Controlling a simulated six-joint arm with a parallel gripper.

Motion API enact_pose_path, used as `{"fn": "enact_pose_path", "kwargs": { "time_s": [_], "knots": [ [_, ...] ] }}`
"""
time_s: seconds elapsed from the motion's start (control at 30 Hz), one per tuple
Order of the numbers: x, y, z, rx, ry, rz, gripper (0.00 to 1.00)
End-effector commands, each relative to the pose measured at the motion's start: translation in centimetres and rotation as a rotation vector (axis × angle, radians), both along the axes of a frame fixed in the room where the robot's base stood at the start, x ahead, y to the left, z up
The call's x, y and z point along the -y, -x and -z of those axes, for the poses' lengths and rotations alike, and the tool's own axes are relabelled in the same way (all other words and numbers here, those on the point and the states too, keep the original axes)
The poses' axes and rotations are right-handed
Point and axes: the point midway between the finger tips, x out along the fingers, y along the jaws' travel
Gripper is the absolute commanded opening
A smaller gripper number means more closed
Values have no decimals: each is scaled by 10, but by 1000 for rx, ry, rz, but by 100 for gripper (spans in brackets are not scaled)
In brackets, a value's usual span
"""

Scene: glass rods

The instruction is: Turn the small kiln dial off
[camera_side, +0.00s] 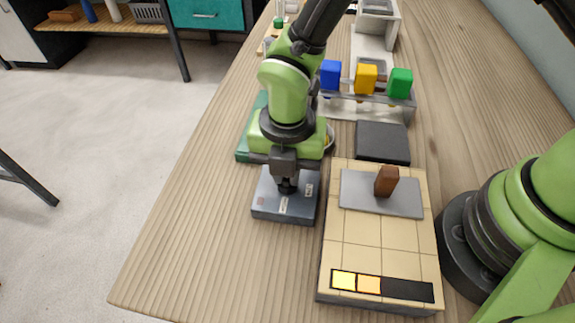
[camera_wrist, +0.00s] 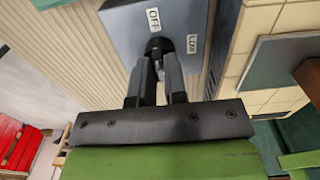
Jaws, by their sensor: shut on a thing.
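The small kiln dial is a dark round knob (camera_wrist: 156,46) on a grey control box (camera_side: 268,208). In the wrist view an OFF label (camera_wrist: 153,18) is above the knob and a LOW label (camera_wrist: 192,43) is to its right. My gripper (camera_side: 287,186) points down over the box and its fingers (camera_wrist: 156,68) are closed on the knob. The fingers hide much of the knob, so I cannot tell which label it points to. In the side view the box has small labels that are too small to read.
The tan tiled kiln (camera_side: 380,240) stands right of the box, with a grey lid (camera_side: 356,192) and brown handle (camera_side: 387,181). Its front strip (camera_side: 405,289) shows a yellow and an orange cell, the rest dark. A dark slab (camera_side: 383,142) and a rack with coloured blocks (camera_side: 365,78) stand behind.

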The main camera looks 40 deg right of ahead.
Motion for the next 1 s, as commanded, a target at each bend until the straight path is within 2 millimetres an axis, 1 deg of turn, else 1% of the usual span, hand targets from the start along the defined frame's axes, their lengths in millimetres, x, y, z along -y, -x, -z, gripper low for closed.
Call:
{"fn": "enact_pose_path", "kwargs": {
  "time_s": [0.03,0.07,0.1,0.13,0.37,0.47,0.57,0.8,0.9,1.0],
  "knots": [
    [0,0,-1,1,1,-4,17],
    [0,0,-1,1,1,-3,24],
    [0,0,-1,1,1,-3,33],
    [0,0,0,1,1,-3,38],
    [0,0,0,1,1,-2,38],
    [0,0,-4,2,-1,-1,38],
    [-1,-1,-15,4,-3,-1,38],
    [-1,-1,-64,6,-4,-3,38],
    [0,-1,-80,5,-4,-1,38],
    [0,-1,-92,4,-1,-3,38]
  ]
}}
